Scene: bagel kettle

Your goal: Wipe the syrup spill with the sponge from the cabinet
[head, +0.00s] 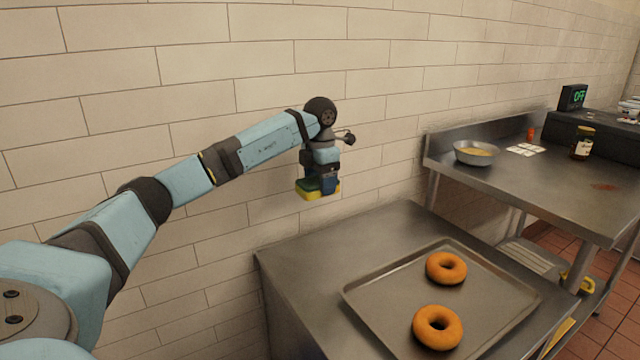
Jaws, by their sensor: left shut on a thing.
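My left gripper (320,182) is shut on a sponge (310,195), yellow below and green on top. A reddish-brown syrup spill (604,187) lies on the top of the farther steel table at the right, well apart from the sponge. My right gripper does not show.
The nearer table (320,255) bears a metal tray (385,330) with two bagels (446,268). A gap separates the tables.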

